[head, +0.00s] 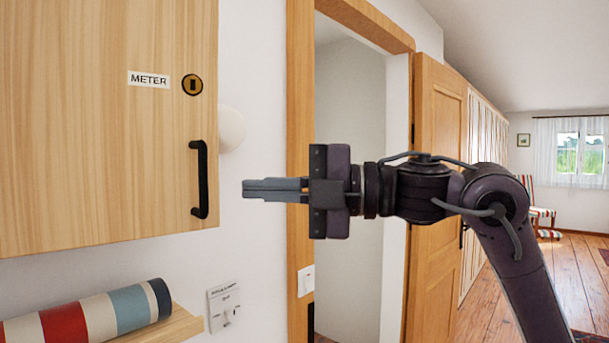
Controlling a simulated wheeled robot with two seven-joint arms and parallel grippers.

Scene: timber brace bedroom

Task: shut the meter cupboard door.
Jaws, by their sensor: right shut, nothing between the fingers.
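The meter cupboard door (95,150) fills the upper left of the head view, pale wood with a "METER" label (148,79). My right gripper (246,188) is shut and empty. It points left, with its tips just right of the handle and the door edge in the picture, apart from the handle. My left gripper is not in view.
A striped roll (90,315) lies on a wooden shelf (184,326) below the door. A white round object (230,129) shows partly behind the door's right edge. A wall panel (223,306) and switch (306,280) are below. An open wooden door (437,190) stands beside a doorway.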

